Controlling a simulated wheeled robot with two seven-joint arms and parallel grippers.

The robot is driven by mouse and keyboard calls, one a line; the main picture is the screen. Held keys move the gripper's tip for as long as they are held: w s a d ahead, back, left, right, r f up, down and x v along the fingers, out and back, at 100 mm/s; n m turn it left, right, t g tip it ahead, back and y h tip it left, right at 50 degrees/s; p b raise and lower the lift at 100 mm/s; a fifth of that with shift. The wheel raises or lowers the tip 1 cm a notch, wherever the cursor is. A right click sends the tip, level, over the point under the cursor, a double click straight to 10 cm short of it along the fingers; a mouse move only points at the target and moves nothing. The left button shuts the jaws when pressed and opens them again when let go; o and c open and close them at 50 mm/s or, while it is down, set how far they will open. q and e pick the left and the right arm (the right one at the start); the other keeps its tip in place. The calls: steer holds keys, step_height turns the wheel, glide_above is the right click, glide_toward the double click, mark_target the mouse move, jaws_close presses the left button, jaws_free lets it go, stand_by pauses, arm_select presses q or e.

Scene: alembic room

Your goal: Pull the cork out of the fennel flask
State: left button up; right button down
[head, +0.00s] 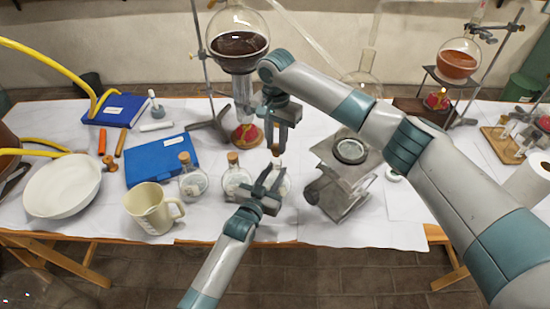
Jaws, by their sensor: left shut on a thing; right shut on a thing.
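A small clear glass flask (284,186) with pale contents stands at the right end of a row of three on the white-covered table. No readable label shows, so I cannot confirm that it is the fennel flask. My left gripper (270,179) is shut on this flask from the front and hides part of it. My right gripper (276,149) points down from above and is shut on the cork (276,153) over the flask. I cannot tell whether the cork is still seated in the neck.
Two corked flasks (236,181) (192,182) stand to the left, the nearer one close to my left gripper. A beige mug (148,210) stands at front left. A metal stand (343,190) is at right. A round flask of dark liquid (238,42) hangs behind.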

steer(key=shift+r, duration=0.15)
arm_select(q)
steer(key=o, duration=1)
steer(key=shift+s, duration=0.15)
steer(key=shift+s+a, duration=0.25)
steer(key=shift+s, duration=0.25)
arm_select(e)
steer(key=shift+f, duration=0.2)
step_height(320, 180, down, 2)
steer(key=shift+b, duration=1.2)
arm_select(q)
steer(key=v, duration=1)
steer(key=shift+s+a+r, duration=0.1)
steer(key=shift+s+a, duration=0.05)
steer(key=shift+s, duration=0.15)
